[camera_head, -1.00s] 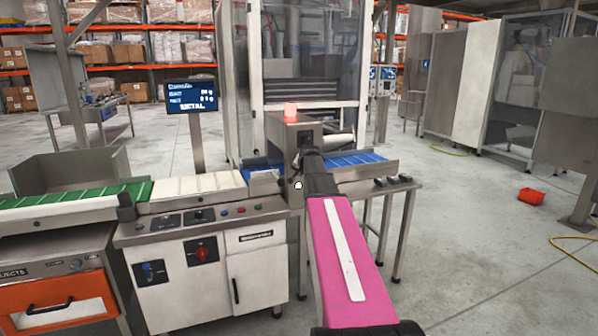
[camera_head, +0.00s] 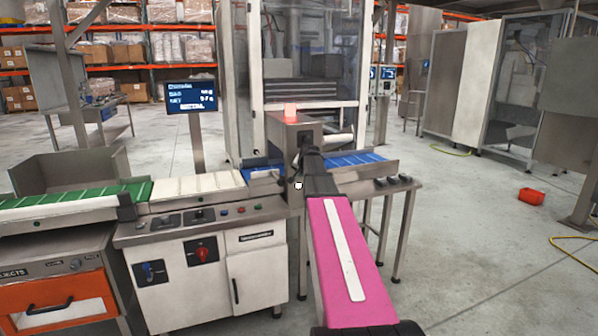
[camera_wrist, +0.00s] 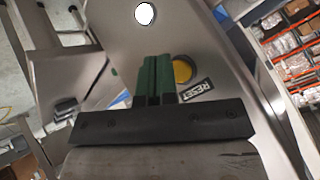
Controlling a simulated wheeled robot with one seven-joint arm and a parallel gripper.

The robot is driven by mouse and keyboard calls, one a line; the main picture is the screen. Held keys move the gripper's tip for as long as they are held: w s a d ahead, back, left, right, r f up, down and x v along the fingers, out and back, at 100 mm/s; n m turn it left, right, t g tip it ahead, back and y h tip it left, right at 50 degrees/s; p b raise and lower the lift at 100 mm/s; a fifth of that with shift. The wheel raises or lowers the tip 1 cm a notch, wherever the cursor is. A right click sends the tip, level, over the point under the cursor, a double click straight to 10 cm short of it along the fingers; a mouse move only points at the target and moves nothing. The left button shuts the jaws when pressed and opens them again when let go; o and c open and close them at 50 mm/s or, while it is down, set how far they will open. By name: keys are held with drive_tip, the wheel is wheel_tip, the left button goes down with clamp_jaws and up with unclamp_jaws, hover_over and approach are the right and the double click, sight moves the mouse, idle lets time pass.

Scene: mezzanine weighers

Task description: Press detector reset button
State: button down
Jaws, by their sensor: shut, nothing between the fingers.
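The yellow round reset button (camera_wrist: 182,70) is on a grey metal face in the wrist view, with a dark RESET label (camera_wrist: 196,91) beside it. My gripper (camera_wrist: 155,60) has green fingers, shut together and empty. In the picture the fingers lie just left of the button and cover its left edge. I cannot tell whether they touch it. In the head view the grey detector housing (camera_head: 305,128) stands over the conveyor with a lit red lamp (camera_head: 290,110) on top. My arm reaches its front face and hides the button and the fingers there.
A screen (camera_head: 191,96) stands behind the conveyor. The blue belt (camera_head: 355,159) runs out right of the housing, and the white cabinet (camera_head: 257,277) with its row of controls is at the front. A red bin (camera_head: 531,196) lies on the open floor at the right.

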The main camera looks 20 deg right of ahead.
drive_tip(key=shift+w, duration=0.15)
drive_tip(key=shift+w, duration=0.3)
drive_tip(key=shift+w, duration=0.4)
idle(1.0)
idle(0.3)
drive_tip(key=shift+s, duration=0.85)
drive_tip(key=s, duration=0.5)
drive_tip(key=shift+d, duration=0.1)
idle(0.6)
